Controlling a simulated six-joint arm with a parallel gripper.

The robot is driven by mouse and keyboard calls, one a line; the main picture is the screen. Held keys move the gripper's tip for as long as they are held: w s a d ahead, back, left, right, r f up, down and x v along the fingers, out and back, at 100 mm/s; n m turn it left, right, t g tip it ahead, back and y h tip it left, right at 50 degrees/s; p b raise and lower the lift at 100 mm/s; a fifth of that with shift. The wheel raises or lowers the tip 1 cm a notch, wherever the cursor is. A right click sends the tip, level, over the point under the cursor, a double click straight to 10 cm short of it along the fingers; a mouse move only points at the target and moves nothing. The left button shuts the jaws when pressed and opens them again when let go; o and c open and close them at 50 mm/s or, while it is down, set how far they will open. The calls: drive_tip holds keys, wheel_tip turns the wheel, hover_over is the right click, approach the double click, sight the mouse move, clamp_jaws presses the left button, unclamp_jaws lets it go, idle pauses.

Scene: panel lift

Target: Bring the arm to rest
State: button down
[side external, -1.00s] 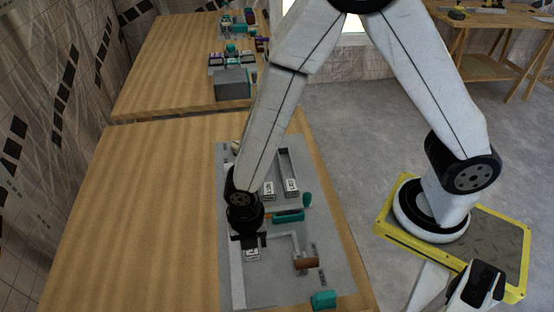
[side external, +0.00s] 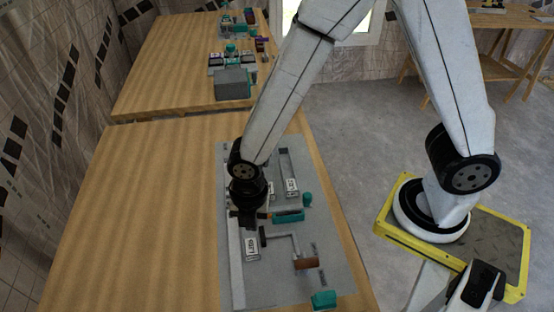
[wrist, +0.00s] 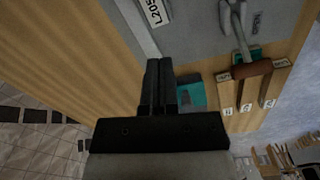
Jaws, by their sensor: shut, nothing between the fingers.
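My gripper (side external: 247,222) is shut and empty. It points down over the grey panel (side external: 300,250) on the wooden table, near the panel's left side. In the wrist view the two dark fingers (wrist: 158,72) lie side by side. How high the gripper is above the panel is hard to tell. A white label plate (side external: 252,248) lies just in front of it and reads L205 in the wrist view (wrist: 155,12). A crank with a brown handle (side external: 306,263) is to the right and shows in the wrist view (wrist: 245,70).
A teal part (side external: 289,216) is just right of the gripper, and another teal block (side external: 323,299) is at the panel's front edge. Channels with labels (side external: 291,186) lie behind. The table (side external: 150,220) is bare to the left. A second table holds a grey box (side external: 232,84).

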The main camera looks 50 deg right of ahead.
drive_tip(key=d+r+m+t, duration=0.1)
drive_tip(key=d+r+m, duration=0.3)
drive_tip(key=d+m, duration=0.4)
drive_tip(key=d+r+m+t, duration=0.1)
drive_tip(key=d+r+m, duration=0.3)
drive_tip(key=d+m, duration=0.5)
drive_tip(key=shift+s+m, duration=0.2)
drive_tip(key=shift+m, duration=3.4)
drive_tip(key=shift+r, duration=0.1)
